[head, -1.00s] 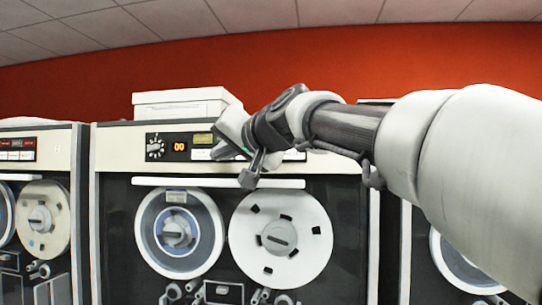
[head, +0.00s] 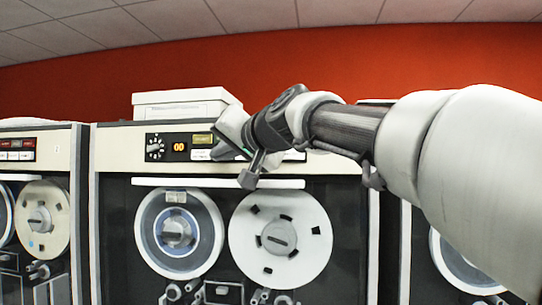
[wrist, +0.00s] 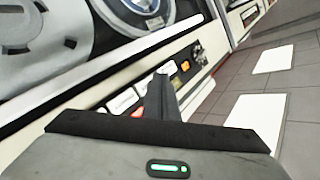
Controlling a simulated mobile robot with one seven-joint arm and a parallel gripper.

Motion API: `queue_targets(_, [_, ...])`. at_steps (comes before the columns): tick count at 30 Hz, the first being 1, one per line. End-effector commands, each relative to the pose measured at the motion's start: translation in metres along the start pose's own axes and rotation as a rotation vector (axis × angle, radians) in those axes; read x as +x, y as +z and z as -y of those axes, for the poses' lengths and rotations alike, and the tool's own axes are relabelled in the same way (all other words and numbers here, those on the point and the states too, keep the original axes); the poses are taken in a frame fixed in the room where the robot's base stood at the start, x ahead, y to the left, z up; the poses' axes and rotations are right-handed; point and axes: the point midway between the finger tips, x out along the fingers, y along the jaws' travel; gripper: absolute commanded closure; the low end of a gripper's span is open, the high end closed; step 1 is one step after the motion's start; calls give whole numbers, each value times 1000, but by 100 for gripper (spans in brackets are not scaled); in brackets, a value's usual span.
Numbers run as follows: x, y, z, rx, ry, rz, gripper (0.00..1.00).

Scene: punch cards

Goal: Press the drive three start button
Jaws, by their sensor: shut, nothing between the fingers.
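The middle tape drive (head: 115,150) has a control strip with a black knob (head: 155,147), an orange "00" display (head: 179,147), an olive-yellow label (head: 202,139) and a row of pale buttons (head: 200,155). No drive number or start label is readable. My gripper (head: 216,154) is in front of this strip, right of the display, and hides part of the button row. In the wrist view my gripper (wrist: 162,72) is shut and empty, its tips over the strip near the orange display (wrist: 185,66). White buttons (wrist: 124,99) and a reddish one (wrist: 138,112) lie beside the fingers. I cannot tell whether the tips touch a button.
A pale handle bar (head: 218,183) runs below the strip, above two tape reels (head: 281,238). A white box (head: 182,103) sits on top of the drive. Another drive (head: 45,160) stands at left.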

Motion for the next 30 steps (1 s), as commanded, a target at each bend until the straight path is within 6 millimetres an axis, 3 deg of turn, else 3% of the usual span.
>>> queue_targets(30, [6, -4, -5, 0, 1, 0, 100])
